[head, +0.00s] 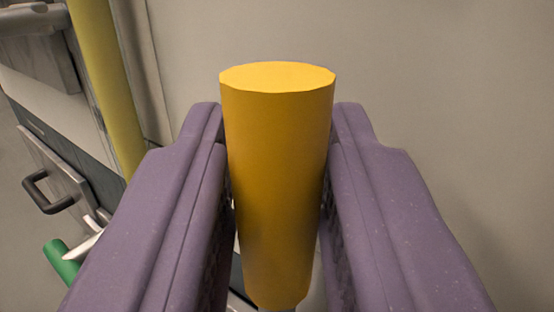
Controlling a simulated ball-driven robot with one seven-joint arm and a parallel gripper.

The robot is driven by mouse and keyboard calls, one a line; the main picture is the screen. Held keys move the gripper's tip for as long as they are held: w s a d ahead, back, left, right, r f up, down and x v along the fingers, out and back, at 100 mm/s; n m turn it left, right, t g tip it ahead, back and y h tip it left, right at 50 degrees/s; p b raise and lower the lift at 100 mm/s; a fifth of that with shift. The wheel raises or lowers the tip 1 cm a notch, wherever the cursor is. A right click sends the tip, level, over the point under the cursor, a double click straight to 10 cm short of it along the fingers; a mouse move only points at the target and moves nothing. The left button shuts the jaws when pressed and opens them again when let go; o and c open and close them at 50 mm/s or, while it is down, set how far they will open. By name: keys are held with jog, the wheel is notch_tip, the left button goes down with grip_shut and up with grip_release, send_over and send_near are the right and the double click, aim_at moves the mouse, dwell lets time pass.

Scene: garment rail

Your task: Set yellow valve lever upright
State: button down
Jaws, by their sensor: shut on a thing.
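The yellow valve lever (278,180) stands in the middle of the head view. Its grip is a thick yellow cylinder with a flat, lighter end facing up and toward the camera. A bit of grey shaft shows at its lower end, at the bottom edge of the picture. My gripper (278,150) has one purple finger on each side of the grip and is shut on it. The lever's pivot and the valve body are out of view, so I cannot tell its exact tilt.
A plain beige wall (430,90) fills the back and right. At the left, a yellow pipe (105,90) runs down past a grey cabinet door with a black handle (45,195). A green cylinder (60,260) with a white part beside it sits at lower left.

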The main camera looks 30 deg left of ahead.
dwell(0.4)
jog(key=c, duration=1)
grip_release()
jog(key=shift+f, duration=0.1)
